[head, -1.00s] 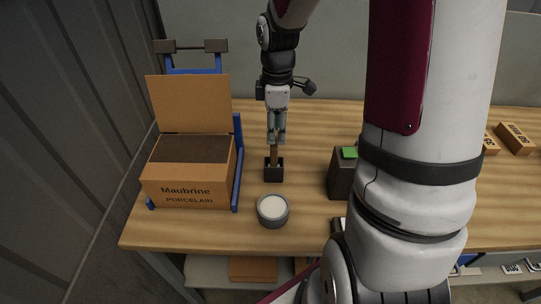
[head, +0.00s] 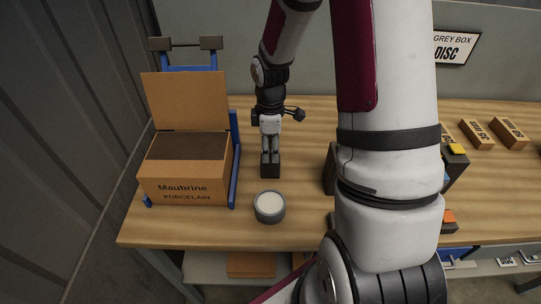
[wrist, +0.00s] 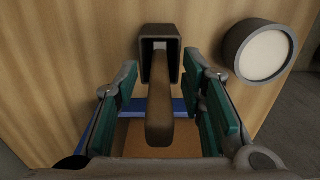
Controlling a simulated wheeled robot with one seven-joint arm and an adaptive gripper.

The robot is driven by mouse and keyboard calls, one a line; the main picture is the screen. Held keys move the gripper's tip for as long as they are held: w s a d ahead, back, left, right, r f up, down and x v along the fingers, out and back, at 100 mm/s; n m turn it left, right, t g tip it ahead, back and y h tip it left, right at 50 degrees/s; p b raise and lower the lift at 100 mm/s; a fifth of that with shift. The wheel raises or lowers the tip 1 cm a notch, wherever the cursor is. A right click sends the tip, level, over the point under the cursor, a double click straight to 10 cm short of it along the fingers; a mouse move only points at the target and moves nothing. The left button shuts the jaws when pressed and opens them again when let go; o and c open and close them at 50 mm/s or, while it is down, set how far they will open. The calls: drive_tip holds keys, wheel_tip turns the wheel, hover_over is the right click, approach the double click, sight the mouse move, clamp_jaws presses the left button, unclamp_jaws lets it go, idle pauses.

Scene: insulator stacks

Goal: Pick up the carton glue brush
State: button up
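The glue brush (wrist: 160,112) has a brown handle and stands in a small dark square holder (wrist: 160,50), its lower end hidden inside. The holder also shows in the head view (head: 270,171), standing on the table left of the middle. My gripper (head: 270,151) points down right over the holder, and in the head view it hides the brush. In the wrist view, my gripper's teal-padded fingers (wrist: 163,100) are open, one on each side of the handle, with a gap between handle and pads.
A round grey pot (head: 269,207) with pale contents stands just in front of the holder. An open Maubrine Porcelain carton (head: 180,192) in a blue frame stands to the left. Dark boxes stand to the right, partly behind my arm. Small orange boxes (head: 476,134) lie farther right.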

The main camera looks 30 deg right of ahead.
clamp_jaws()
drive_tip(key=shift+r, duration=0.1)
wheel_tip(320, 180, up, 10)
drive_tip(key=shift+f, duration=0.1)
idle(0.4)
